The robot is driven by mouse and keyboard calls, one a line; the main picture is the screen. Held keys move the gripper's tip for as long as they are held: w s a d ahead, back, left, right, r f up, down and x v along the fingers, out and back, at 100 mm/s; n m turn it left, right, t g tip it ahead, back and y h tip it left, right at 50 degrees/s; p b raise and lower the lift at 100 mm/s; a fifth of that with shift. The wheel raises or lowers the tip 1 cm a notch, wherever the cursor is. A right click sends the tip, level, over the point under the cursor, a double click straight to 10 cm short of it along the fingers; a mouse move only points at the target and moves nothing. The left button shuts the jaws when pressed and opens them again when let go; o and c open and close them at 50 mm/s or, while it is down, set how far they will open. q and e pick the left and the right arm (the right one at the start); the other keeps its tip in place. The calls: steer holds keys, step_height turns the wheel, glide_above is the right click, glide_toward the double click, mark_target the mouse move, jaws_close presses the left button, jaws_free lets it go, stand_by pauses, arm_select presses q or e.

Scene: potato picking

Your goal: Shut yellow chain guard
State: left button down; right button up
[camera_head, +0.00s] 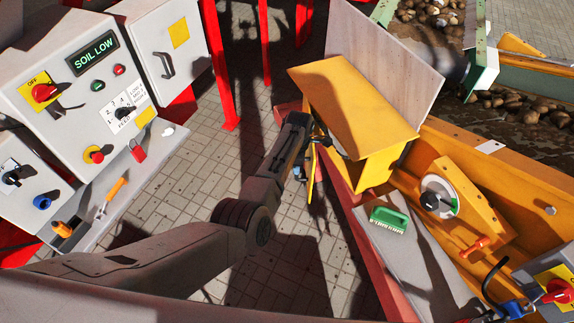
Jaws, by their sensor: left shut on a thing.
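The yellow chain guard (350,100) is a box with a sloping top in the middle of the view. A narrow yellow panel (312,178), seen nearly edge-on, stands out at its left front and looks like its door, partly swung out. My left arm reaches in from the lower left. My left gripper (325,142) is at the guard's near left side, shut on what looks like the door's edge or handle. The arm and gripper hide the exact contact and the guard's inside. My right gripper is not in view.
A grey control cabinet (60,65) with a "SOIL LOW" display stands at left. A green brush (389,219) lies on a grey plate right of my arm. A yellow trough wall (515,180) with a dial runs at right. Tiled floor (190,180) is open between.

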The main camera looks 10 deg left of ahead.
arm_select(q)
steer(key=shift+s+d+f, duration=0.1)
steer(key=shift+s+d, duration=0.05)
steer(key=shift+d, duration=0.25)
steer(key=c, duration=1.5)
jaws_free()
steer(key=shift+o, duration=0.2)
steer(key=shift+r+p, duration=0.75)
steer(key=shift+r, duration=0.15)
step_height(320, 180, up, 9)
steer(key=p, duration=0.9)
steer(key=shift+r, duration=0.15)
